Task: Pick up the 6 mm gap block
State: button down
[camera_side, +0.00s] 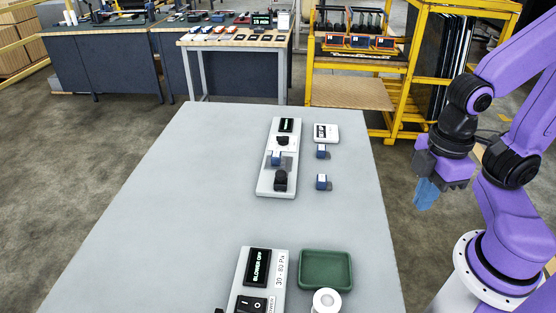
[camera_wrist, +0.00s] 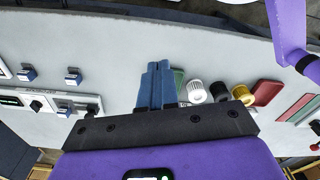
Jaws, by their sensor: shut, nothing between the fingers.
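Two small blue blocks with pale label faces stand apart on the grey table, the far one (camera_side: 321,152) and the near one (camera_side: 322,182). They also show in the wrist view, at left (camera_wrist: 27,74) and right (camera_wrist: 73,76). A third blue block (camera_side: 276,159) sits on a pale fixture (camera_side: 265,187) left of them. The labels are too small to read, so I cannot tell which is the 6 mm gap block. My gripper (camera_side: 425,195) has blue fingers, is off the table's right edge and is well apart from the blocks. Its fingers (camera_wrist: 160,85) are shut and empty.
The fixture carries a small display and black knobs. A white device (camera_side: 326,133) lies behind the blocks. Nearer are a blower panel (camera_side: 262,281), a green tray (camera_side: 325,270) and a white roll (camera_side: 326,301). The table's left and middle (camera_side: 190,200) are clear.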

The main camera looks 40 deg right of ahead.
dwell(0.4)
jog(key=c, duration=0.6)
grip_release()
jog(key=shift+c, duration=0.2)
